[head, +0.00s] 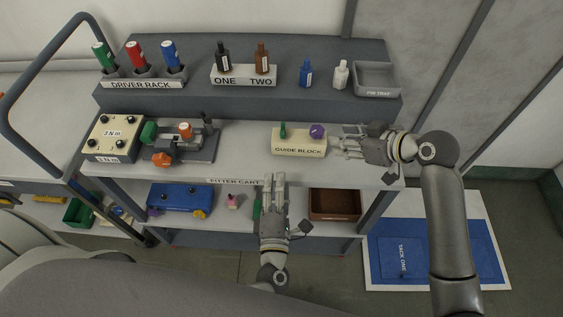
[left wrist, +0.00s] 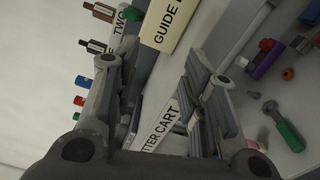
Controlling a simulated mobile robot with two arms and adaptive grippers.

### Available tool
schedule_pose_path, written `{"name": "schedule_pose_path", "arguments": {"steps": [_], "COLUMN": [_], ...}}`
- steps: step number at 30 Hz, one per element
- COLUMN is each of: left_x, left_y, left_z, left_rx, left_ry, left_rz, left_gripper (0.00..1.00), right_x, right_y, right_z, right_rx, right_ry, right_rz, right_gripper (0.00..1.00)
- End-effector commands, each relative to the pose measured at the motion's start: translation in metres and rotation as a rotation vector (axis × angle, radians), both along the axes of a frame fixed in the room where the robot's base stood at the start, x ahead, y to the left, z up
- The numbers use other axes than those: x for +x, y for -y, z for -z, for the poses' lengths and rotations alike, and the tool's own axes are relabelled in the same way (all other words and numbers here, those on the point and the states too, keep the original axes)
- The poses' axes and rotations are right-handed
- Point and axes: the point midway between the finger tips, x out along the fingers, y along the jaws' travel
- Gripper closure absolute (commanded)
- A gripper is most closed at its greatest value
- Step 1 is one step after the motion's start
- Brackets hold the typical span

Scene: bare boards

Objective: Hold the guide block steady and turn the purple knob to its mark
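The cream guide block (head: 299,148) stands on the cart's top shelf, with the purple knob (head: 317,131) at its right end and a green peg (head: 283,130) at its left. My left gripper (head: 273,178) is empty in front of the shelf edge, below the block in the picture. The left wrist view shows its fingers wide apart, with part of the guide block (left wrist: 170,25) beyond them. My right gripper (head: 339,146) is just right of the block, its fingers pointing left and looking apart, with nothing visible between them. The knob's mark cannot be made out.
A clamp-like fixture (head: 180,145) and a knobbed box (head: 115,138) stand left on the top shelf. A raised shelf behind holds the driver rack (head: 142,84), bottles and a pin tray (head: 377,79). The top shelf between fixture and block is clear.

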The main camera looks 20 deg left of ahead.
Motion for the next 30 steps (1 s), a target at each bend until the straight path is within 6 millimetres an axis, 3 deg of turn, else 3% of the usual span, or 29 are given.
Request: {"name": "schedule_pose_path", "arguments": {"steps": [1,9,15,23,30], "left_x": [0.003,0.022,0.031,0.037,0.069], "left_y": [-0.007,-0.006,-0.001,0.001,-0.007], "left_z": [-0.023,-0.047,-0.057,-0.060,-0.061], "left_rx": [-0.160,-0.795,-1.147,-1.324,-1.327], "left_ry": [0.071,0.239,0.307,0.336,0.340], "left_rz": [-0.048,-0.019,0.003,0.009,0.011], "left_gripper": [0.61,0.61,0.61,0.61,0.61], "right_x": [0.000,0.000,0.000,0.000,0.000], "right_y": [0.000,0.000,0.000,0.000,0.000], "right_z": [0.000,0.000,0.000,0.000,0.000], "right_rx": [0.000,0.000,0.000,0.000,0.000], "right_ry": [0.000,0.000,0.000,0.000,0.000], "right_rz": [0.000,0.000,0.000,0.000,0.000], "right_gripper": [0.64,0.64,0.64,0.64,0.64]}}
